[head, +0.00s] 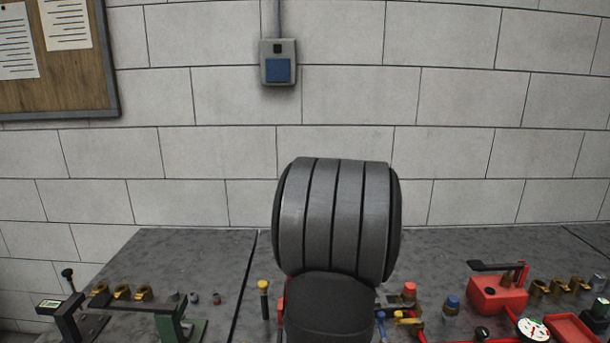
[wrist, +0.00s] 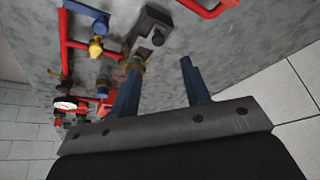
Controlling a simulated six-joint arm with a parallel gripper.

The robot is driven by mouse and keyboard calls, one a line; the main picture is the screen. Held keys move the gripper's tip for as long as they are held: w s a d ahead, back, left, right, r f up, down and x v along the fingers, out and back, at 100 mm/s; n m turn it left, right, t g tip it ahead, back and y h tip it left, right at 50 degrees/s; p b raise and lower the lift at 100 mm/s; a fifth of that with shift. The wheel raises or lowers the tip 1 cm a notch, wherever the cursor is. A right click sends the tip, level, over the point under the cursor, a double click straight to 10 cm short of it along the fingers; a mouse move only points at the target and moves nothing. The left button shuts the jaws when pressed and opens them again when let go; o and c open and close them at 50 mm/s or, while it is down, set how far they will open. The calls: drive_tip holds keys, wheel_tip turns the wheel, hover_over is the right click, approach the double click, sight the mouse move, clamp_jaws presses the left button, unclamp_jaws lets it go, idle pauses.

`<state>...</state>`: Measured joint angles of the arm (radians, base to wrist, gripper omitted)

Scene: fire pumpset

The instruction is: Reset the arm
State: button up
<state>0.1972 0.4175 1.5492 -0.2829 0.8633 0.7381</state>
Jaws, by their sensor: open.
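My gripper (wrist: 161,62) shows in the wrist view as two blue fingers held well apart, with nothing between them but the grey table surface behind. A brass fitting shows right beside the tip of the left finger; I cannot tell whether they touch. In the head view, my own dark grey arm fills the middle of the picture, and the gripper is hidden behind it.
The grey table (head: 180,255) carries a green-and-black device (head: 170,305) at left and a red unit (head: 497,295) with a gauge (head: 533,329) at right. In the wrist view, red pipes (wrist: 65,35) and a grey box (wrist: 148,35) lie close to the fingers.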

drive_tip(key=x, duration=1)
drive_tip(key=shift+f, duration=0.15)
drive_tip(key=d, duration=0.5)
drive_tip(key=s+r+m, duration=0.3)
drive_tip(key=r+m, duration=0.1)
drive_tip(key=r, duration=0.5)
drive_tip(key=s+a+r+m+y, duration=0.1)
drive_tip(key=s+r+m, duration=0.3)
drive_tip(key=r, duration=0.5)
drive_tip(key=shift+a+r+m+t, duration=0.25)
drive_tip(key=shift+m+t, duration=0.15)
drive_tip(key=shift+m, duration=0.3)
